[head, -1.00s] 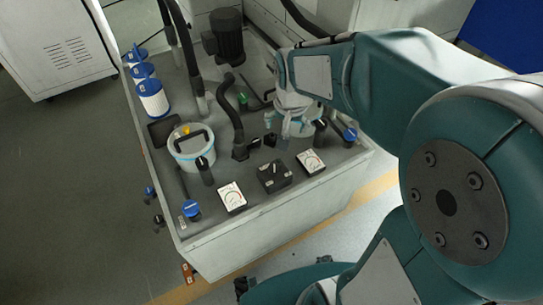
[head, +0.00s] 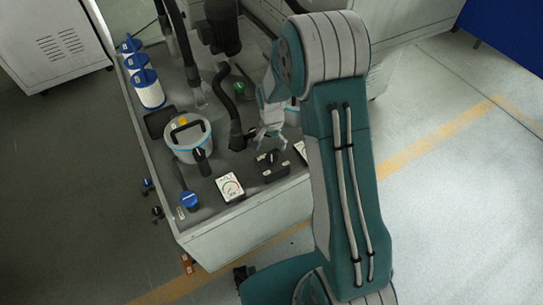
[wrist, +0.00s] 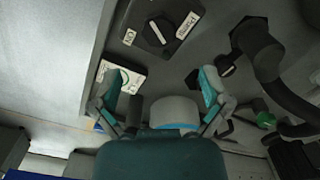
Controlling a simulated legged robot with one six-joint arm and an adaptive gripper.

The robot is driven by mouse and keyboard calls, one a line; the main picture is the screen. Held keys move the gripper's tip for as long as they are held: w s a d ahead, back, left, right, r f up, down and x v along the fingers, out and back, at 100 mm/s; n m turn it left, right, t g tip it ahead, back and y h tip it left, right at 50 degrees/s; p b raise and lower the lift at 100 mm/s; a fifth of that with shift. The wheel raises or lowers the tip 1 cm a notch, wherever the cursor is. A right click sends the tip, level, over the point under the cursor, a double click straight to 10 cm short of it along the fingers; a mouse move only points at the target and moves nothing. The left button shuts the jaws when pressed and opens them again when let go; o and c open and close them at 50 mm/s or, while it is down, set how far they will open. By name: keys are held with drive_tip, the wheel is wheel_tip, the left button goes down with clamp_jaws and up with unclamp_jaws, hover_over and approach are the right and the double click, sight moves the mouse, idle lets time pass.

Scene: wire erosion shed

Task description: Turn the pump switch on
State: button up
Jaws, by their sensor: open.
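The pump switch (head: 273,166) is a black box with a round knob near the front edge of the grey tank top. In the wrist view the switch (wrist: 160,34) is at the top centre. A white mark runs slantwise across its knob. A label reading ON is left of the knob, and another label, apparently reading Pump, is to its right. My gripper (head: 268,138) is open and empty, just behind and above the switch in the head view. In the wrist view both fingers of my gripper (wrist: 163,92) are apart, below the switch in the picture and not touching it.
A white gauge (head: 229,187) stands left of the switch; another gauge (wrist: 124,73) shows beside my left finger. A black hose elbow (wrist: 258,45) rises close to the switch. A lidded bucket (head: 188,140) and blue-white filters (head: 147,88) stand further left.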

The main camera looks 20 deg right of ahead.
sight(272, 157)
wheel_tip(272, 157, down, 8)
drive_tip(key=shift+f, duration=0.1)
drive_tip(key=c, duration=1.1)
